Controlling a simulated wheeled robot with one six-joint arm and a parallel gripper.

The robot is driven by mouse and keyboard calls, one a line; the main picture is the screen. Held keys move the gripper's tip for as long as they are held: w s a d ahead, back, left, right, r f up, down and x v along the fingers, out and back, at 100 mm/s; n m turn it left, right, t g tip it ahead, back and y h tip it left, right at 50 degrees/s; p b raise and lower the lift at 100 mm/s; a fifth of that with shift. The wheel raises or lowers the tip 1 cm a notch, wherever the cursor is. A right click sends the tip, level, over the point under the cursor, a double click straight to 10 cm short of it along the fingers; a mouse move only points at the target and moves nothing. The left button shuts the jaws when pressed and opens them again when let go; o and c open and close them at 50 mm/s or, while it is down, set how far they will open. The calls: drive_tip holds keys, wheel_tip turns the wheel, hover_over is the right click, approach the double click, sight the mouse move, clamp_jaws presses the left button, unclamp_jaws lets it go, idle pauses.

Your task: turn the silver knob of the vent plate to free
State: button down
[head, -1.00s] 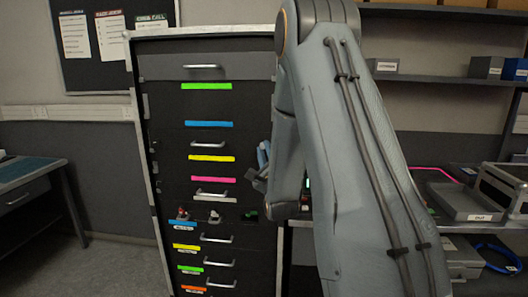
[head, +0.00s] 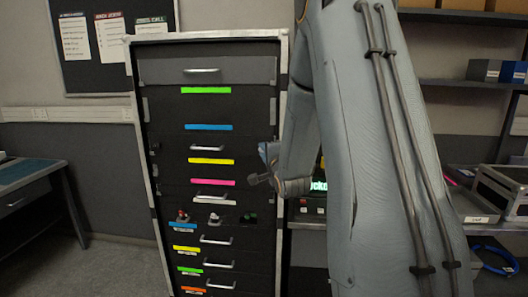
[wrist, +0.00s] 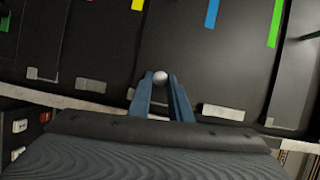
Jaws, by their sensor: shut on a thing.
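A small round silver knob (wrist: 160,78) sits between the fingertips in the wrist view, against a dark panel face. My gripper (wrist: 161,84) is shut on it with its two blue fingers, one on either side. In the head view my gripper (head: 266,153) is at the right side of the dark cabinet front, partly hidden by my own arm. The silver knob and the vent plate around it cannot be made out there. No marking that tells the knob's turn position is readable.
The tall dark cabinet (head: 204,105) carries drawers with silver handles and coloured strips. A row of small red, silver and green parts (head: 215,218) sits lower on it. Shelves with boxes (head: 487,70) stand at the right. A desk (head: 30,185) is at the left, with open floor between.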

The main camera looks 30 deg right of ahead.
drive_tip(key=n+g, duration=0.1)
drive_tip(key=n, duration=0.1)
drive_tip(key=n+g, duration=0.1)
drive_tip(key=n, duration=0.3)
drive_tip(key=shift+w+a+r+g+h, duration=0.1)
drive_tip(key=shift+a+r+g+h, duration=0.1)
drive_tip(key=shift+r+g+h, duration=0.2)
drive_tip(key=shift+n, duration=0.4)
drive_tip(key=c, duration=1.6)
unclamp_jaws()
drive_tip(key=shift+b+v, duration=1)
drive_tip(key=shift+v, duration=2.9)
drive_tip(key=shift+w, duration=0.1)
